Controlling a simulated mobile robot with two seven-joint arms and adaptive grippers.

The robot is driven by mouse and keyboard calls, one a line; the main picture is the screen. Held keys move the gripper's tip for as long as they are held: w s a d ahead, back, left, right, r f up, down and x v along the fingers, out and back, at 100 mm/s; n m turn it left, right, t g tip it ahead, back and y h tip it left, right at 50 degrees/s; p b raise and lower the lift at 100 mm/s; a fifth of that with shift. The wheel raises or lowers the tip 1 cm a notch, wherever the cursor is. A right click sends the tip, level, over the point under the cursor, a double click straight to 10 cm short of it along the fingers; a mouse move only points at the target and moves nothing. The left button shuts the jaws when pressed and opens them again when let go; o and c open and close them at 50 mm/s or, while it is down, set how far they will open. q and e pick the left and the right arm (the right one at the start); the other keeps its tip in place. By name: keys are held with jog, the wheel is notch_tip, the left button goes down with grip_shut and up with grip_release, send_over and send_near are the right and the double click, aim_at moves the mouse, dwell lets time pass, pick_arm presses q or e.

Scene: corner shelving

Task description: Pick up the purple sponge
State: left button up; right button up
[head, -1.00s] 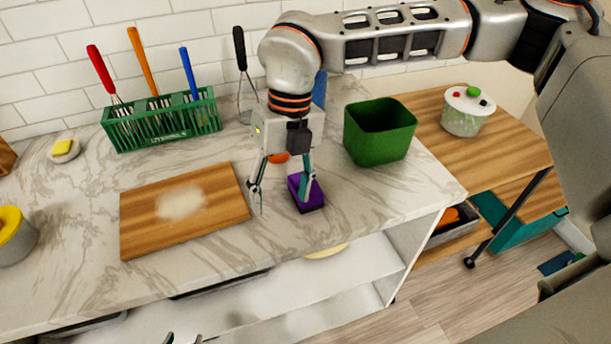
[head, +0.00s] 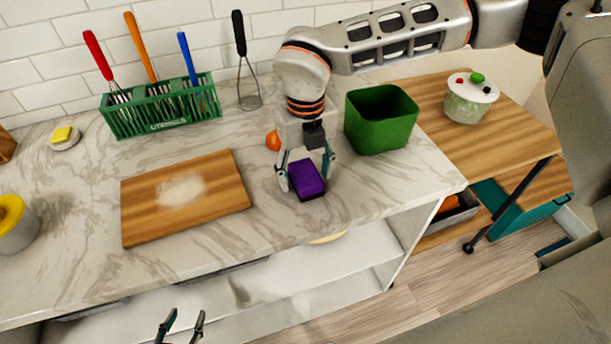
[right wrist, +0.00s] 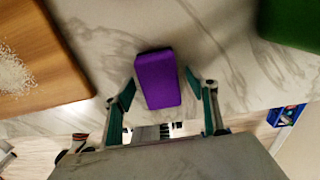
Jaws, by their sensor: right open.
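The purple sponge (head: 307,178) lies on the marble counter, with a dark underside. My right gripper (head: 306,184) is open, with one finger on each side of the sponge. In the right wrist view the sponge (right wrist: 158,79) sits between the spread fingers of my right gripper (right wrist: 160,95), and small gaps seem to show at its sides. I cannot tell for sure whether a finger touches it. My left gripper (head: 181,324) shows at the bottom edge of the head view, its fingers apart and nothing between them.
A cutting board (head: 222,203) with white grains lies left of the sponge. A green bin (head: 381,135) stands behind it to the right. An orange item (head: 273,141) is just behind. A green utensil rack (head: 160,115) stands by the wall. The counter's front edge is close.

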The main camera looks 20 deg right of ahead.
aim_at(305, 172)
jog(key=c, duration=1)
notch_tip(305, 172, up, 20)
jog(key=shift+b, duration=0.4)
jog(key=shift+o, duration=0.5)
jog(key=shift+c, duration=1)
jog(key=shift+w, duration=0.1)
